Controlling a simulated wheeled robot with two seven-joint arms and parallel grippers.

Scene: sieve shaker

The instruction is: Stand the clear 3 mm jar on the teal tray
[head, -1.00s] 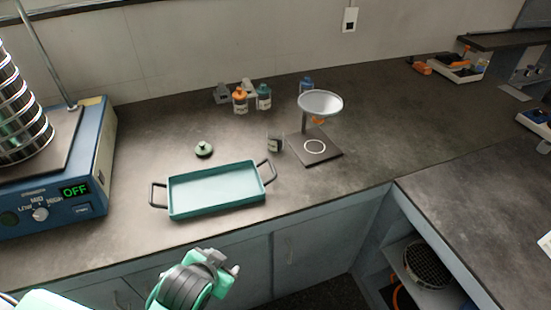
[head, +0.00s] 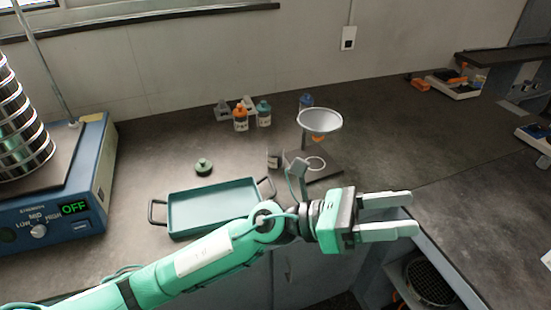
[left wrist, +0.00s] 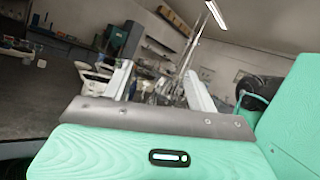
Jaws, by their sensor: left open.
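The teal tray (head: 212,207) lies on the bench in the head view, empty, with a dark handle at each end. A small clear jar with a label (head: 273,159) stands between the tray's right handle and the funnel stand; its label is too small to read. My left gripper (head: 402,214) is open and empty, in front of and to the right of the jar and tray, pointing right. Its arm passes in front of the tray's front right corner. In the left wrist view its two fingers (left wrist: 157,85) stand apart with nothing between them. My right gripper is not in view.
The funnel stand (head: 320,122) is just right of the jar. A dark green lid (head: 203,167) lies behind the tray. Orange (head: 241,118) and teal (head: 264,115) capped bottles stand farther back. The sieve shaker (head: 62,190) is at left, its display reading OFF.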

